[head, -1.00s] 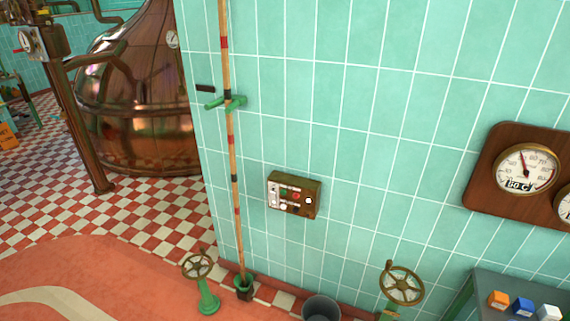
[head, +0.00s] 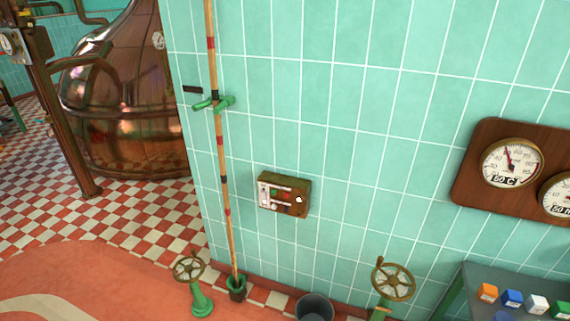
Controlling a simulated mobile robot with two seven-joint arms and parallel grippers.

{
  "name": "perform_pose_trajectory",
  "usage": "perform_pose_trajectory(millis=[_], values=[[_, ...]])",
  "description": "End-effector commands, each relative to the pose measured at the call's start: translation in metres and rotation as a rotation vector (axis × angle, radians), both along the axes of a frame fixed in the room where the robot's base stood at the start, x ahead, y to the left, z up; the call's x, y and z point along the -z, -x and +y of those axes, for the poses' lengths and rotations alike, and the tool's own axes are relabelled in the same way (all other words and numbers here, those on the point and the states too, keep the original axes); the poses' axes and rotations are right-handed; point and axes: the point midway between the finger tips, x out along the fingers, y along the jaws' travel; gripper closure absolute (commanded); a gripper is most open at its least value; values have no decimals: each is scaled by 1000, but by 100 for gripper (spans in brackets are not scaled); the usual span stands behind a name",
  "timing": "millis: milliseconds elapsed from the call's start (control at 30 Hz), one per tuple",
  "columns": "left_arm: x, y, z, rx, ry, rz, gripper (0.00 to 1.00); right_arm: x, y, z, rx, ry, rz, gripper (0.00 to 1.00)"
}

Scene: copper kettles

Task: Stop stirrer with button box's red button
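The button box (head: 284,194) is a small brown box mounted on the green tiled wall, near the middle of the head view. Its front carries a pale panel at the left, small buttons and a round white spot at the right. The buttons are too small for me to make out the red one with certainty. The copper kettle (head: 125,100) stands at the back left; no stirrer can be seen. Neither of my grippers is in view.
A striped pole (head: 222,180) stands in a green holder left of the box. Handwheels (head: 392,279) (head: 188,267) and a grey bucket (head: 314,307) stand low along the wall. A gauge board (head: 478,190) hangs at right above a table with coloured blocks (head: 512,298). Checkered floor (head: 150,220) is open at left.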

Motion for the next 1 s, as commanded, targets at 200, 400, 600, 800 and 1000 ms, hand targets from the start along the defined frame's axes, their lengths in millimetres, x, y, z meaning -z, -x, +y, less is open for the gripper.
perform_pose_trajectory(millis=[200,400,600,800,1000], values=[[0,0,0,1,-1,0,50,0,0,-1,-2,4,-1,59],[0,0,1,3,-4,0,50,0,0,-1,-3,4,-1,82],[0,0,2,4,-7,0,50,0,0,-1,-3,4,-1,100],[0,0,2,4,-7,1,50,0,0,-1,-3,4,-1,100],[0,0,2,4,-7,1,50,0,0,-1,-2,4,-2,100]])
